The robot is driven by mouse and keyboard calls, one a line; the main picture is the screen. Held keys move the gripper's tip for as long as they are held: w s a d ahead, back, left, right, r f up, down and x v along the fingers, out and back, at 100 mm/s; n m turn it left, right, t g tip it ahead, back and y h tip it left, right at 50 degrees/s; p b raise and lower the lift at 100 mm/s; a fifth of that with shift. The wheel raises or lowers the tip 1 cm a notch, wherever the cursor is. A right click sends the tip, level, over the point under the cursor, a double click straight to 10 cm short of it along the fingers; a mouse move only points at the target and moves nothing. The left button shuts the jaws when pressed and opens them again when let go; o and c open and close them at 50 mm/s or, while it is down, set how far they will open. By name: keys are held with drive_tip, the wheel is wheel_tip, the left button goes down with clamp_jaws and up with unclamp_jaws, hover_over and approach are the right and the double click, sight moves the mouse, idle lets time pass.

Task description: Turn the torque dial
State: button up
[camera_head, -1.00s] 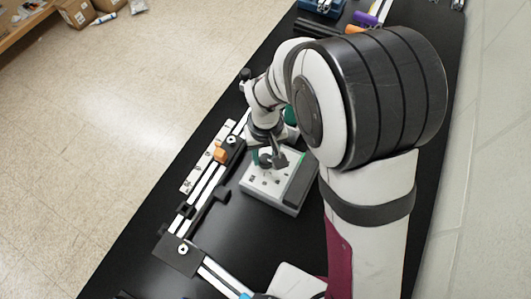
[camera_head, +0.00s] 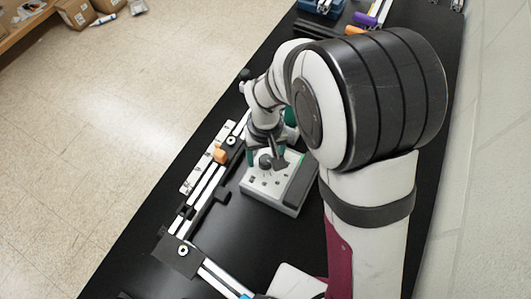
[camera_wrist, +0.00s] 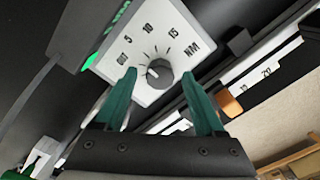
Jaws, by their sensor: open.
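The torque dial (camera_wrist: 160,73) is a dark round knob on a white face marked 5, 10, 15 and NM, in the wrist view. It belongs to a grey-white box (camera_head: 262,184) on the black table in the head view, where the dial (camera_head: 266,161) shows as a dark spot near my fingers. My gripper (camera_wrist: 158,82) has green fingers, which are open with a gap between them. In the wrist view the fingertips lie to either side of the dial. I cannot tell whether they touch it.
An aluminium extrusion frame (camera_head: 205,185) with black brackets and an orange block (camera_head: 220,156) lies left of the box. A black corner plate (camera_head: 178,256) sits nearer. Bare black table (camera_head: 135,250) is free at the lower left.

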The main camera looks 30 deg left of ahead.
sight(265, 159)
wheel_tip(265, 159, up, 16)
idle(0.3)
